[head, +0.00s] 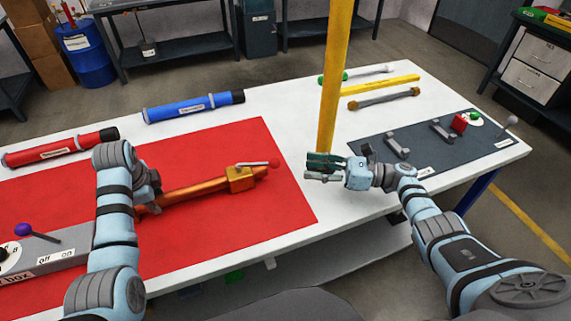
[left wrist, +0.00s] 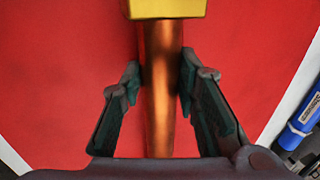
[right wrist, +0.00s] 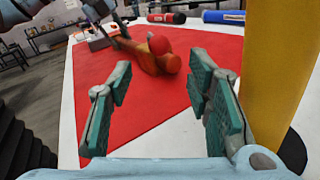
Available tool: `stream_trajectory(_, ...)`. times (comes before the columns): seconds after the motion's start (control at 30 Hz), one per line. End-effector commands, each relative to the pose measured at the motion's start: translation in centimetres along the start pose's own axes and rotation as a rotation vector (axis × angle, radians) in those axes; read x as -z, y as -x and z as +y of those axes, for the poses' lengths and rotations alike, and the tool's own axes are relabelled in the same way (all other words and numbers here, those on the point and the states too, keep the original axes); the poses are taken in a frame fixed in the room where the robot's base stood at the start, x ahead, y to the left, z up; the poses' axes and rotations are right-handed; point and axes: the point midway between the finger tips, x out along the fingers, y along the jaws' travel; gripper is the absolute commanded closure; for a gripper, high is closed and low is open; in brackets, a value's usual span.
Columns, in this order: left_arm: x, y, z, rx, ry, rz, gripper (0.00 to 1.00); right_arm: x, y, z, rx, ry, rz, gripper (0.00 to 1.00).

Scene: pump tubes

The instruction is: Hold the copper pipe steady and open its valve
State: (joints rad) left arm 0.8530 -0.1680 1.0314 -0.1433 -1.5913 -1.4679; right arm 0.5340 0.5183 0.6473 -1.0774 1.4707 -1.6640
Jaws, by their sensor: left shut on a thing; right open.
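The copper pipe (head: 190,193) lies on the red mat (head: 268,140). Its brass valve block (head: 239,179) carries a lever with a red knob (head: 274,163) pointing right along the pipe. My right gripper (head: 318,168) is open and empty, right of the valve beyond the mat's edge. In the right wrist view the red knob (right wrist: 159,45) shows ahead between and beyond the open fingers (right wrist: 155,105).
A yellow post (head: 335,80) stands upright close beside my right gripper. Blue (head: 193,107) and red (head: 60,148) tubes lie behind the mat. A grey switch box (head: 55,252) is at left. A dark panel (head: 440,145) with grey handles is at right.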

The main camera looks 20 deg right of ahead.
Motion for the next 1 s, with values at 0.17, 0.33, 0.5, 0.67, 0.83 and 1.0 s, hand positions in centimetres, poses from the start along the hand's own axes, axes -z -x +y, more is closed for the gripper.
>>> stream_trajectory(0.17, 0.0, 0.0, 0.0, 0.001, 0.0, 0.001, 1.0, 0.0, 1.3, 0.0, 0.0, 0.0, 0.0, 0.54)
stream_trajectory(0.33, 0.0, 0.1, -0.1, 0.001, 0.0, 0.001, 1.0, 0.0, 1.3, 0.0, 0.0, 0.0, 0.0, 0.56)
stream_trajectory(0.5, 0.0, 0.1, -0.1, 0.002, 0.0, 0.001, 1.0, 0.8, 2.1, -0.3, 0.05, -0.083, 0.029, 0.83)
stream_trajectory(0.67, 0.0, 0.1, -0.1, 0.002, 0.0, 0.001, 1.0, 2.2, 4.4, -0.1, 0.23, -0.419, 0.067, 1.0)
stream_trajectory(0.83, 0.0, 0.0, 0.0, 0.001, 0.0, 0.001, 1.0, 1.4, 4.7, 4.4, 0.372, -0.933, -0.044, 1.0)
stream_trajectory(1.0, 0.0, 0.1, -0.1, 0.002, 0.0, 0.001, 1.0, -0.3, 3.5, 10.2, 0.37, -1.36, -0.185, 1.0)
